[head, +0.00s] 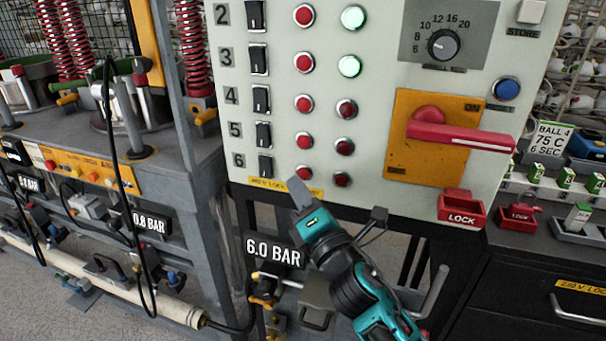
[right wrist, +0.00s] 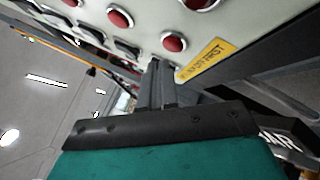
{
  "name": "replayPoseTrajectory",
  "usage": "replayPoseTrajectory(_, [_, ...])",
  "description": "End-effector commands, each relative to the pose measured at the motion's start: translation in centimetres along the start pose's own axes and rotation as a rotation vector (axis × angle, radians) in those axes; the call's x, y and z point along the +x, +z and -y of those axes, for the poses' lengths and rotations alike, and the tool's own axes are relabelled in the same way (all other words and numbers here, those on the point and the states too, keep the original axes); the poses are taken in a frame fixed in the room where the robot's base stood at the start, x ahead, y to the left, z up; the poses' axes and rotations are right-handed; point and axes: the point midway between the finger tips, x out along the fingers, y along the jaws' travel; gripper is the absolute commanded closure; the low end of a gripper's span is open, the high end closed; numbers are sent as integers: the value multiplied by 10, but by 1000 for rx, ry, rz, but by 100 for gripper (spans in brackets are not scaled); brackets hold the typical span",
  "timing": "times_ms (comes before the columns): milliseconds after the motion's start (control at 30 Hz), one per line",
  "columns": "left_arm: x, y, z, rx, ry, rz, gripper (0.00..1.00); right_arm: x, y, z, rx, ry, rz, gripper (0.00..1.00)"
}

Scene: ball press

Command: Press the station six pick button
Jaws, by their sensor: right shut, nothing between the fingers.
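The station six row is the lowest on the pale control panel (head: 375,75), marked with a 6. It has a black rocker switch (head: 265,166), a red round button (head: 305,171) and a second red round piece (head: 342,179) to its right. My right gripper (head: 299,187) is shut and empty. Its tip is just below the left red button, overlapping the panel's lower edge. In the right wrist view the shut fingers (right wrist: 155,82) point at the panel, with a red button (right wrist: 174,43) beyond their tips. I cannot tell whether they touch the panel. My left gripper is not in view.
A yellow label (head: 275,186) runs along the panel's bottom edge. An orange plate with a red handle (head: 460,135) and a red LOCK box (head: 462,207) are to the right. Presses with red springs (head: 190,45) stand left. A 6.0 BAR sign (head: 274,252) hangs below.

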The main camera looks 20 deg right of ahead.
Motion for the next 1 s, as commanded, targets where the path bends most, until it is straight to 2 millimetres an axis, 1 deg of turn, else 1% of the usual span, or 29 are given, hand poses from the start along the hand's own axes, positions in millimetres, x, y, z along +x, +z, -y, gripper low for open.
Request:
replayPoseTrajectory(400, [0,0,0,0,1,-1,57,0,0,0,0,0,0,100])
replayPoseTrajectory(667, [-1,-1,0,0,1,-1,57,6,4,4,-1,0,1,100])
replayPoseTrajectory(1000, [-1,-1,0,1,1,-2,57,6,4,4,0,0,0,100])
